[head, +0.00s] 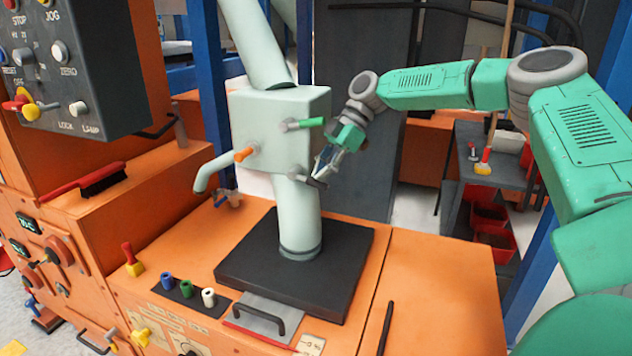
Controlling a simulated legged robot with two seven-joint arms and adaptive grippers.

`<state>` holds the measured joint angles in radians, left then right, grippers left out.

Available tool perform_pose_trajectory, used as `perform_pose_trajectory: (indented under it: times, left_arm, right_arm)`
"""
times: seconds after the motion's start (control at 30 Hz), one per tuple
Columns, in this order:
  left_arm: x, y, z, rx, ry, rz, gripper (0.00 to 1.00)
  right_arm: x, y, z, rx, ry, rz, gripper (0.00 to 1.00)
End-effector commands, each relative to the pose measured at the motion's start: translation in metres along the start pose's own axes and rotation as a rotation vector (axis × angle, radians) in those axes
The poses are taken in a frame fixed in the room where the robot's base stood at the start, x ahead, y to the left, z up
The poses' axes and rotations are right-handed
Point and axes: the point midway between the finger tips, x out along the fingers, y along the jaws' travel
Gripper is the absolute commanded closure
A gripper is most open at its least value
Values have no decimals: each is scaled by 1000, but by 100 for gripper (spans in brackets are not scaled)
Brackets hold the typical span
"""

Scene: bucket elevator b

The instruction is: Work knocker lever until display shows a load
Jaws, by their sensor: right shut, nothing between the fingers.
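A pale green box (281,127) on a pipe stands over the black plate (290,262). I cannot tell which is the knocker lever. My right gripper (318,177) is shut and empty, in front of the box's lower right edge, below the green grip. I cannot tell whether its fingertips touch the box or pipe. Small displays (27,222) show on the left orange panel, too small to read. My left gripper is out of view.
A dark control box (78,70) with knobs hangs at the upper left. A red brush (95,180) lies on the orange ledge. Blue, green and white pegs (187,290) stand on the orange top near a black handle (260,318). Blue posts (208,80) rise behind.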

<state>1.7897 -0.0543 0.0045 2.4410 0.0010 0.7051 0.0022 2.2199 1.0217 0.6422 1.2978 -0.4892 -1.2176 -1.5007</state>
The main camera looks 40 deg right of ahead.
Motion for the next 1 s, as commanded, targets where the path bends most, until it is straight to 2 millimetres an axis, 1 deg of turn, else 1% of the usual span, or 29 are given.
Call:
perform_pose_trajectory:
  times: [0.03, 0.1, 0.23, 0.47, 0.57, 0.7, 1.0]
  left_arm:
    - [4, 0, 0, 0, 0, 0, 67]
    - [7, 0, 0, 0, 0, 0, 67]
    - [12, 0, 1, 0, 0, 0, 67]
    - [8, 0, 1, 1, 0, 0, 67]
    - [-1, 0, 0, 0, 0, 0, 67]
    - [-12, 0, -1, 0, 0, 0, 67]
    - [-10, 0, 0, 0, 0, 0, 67]
  right_arm:
    - [7, 0, 8, 4, 0, -3, 100]
    - [13, 0, 15, 4, 1, -3, 100]
    - [26, 0, 26, 5, 1, -4, 100]
    - [21, 0, 23, 5, 0, -3, 100]
    - [11, 0, 26, 6, -2, -2, 100]
    - [-4, 0, 35, 6, -1, 0, 100]
    - [-4, 0, 41, 3, 2, -1, 100]
